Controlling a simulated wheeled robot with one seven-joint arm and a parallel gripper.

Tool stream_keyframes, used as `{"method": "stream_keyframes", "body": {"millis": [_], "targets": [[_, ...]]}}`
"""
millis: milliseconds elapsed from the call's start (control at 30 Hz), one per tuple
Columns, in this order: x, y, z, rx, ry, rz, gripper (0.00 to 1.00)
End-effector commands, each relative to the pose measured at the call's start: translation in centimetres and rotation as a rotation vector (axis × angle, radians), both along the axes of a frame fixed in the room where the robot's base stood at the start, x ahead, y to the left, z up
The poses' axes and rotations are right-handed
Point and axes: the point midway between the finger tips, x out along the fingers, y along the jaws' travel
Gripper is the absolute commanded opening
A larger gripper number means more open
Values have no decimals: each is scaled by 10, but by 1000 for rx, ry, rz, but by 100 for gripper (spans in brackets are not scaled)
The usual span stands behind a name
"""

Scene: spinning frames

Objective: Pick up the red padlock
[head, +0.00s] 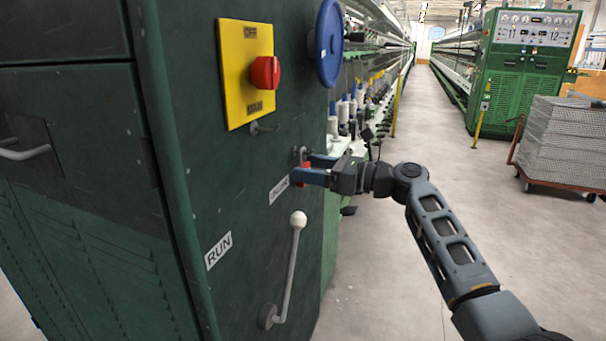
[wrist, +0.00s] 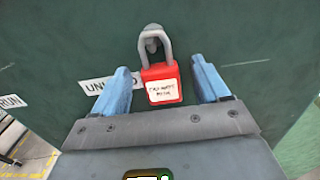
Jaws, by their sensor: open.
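The red padlock (wrist: 163,72) hangs by its grey shackle from a small fitting on the green machine panel, with a white label on its body. In the head view the padlock (head: 305,172) is small and partly hidden by my gripper (head: 306,168). In the wrist view my gripper (wrist: 164,82) is open, with one blue finger on each side of the padlock body. A gap shows between the body and each finger, wider on the right. I cannot tell how deep the fingers reach along it.
The green panel (head: 245,180) carries a yellow plate (head: 246,50) with a red knob (head: 265,73), a blue wheel (head: 329,42) and a white-knobbed lever (head: 290,270) below the padlock. A cart of grey stacked trays (head: 566,140) stands at right. The aisle floor between is clear.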

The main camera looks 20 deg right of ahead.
Motion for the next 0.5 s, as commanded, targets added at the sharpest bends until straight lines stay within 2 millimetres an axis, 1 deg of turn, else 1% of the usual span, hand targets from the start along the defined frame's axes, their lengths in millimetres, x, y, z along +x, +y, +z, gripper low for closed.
{"method": "stream_keyframes", "body": {"millis": [167, 500], "targets": [[0, 0, 0, 0, 0, 0, 74], [0, 0, 0, 0, 0, 0, 41]]}}
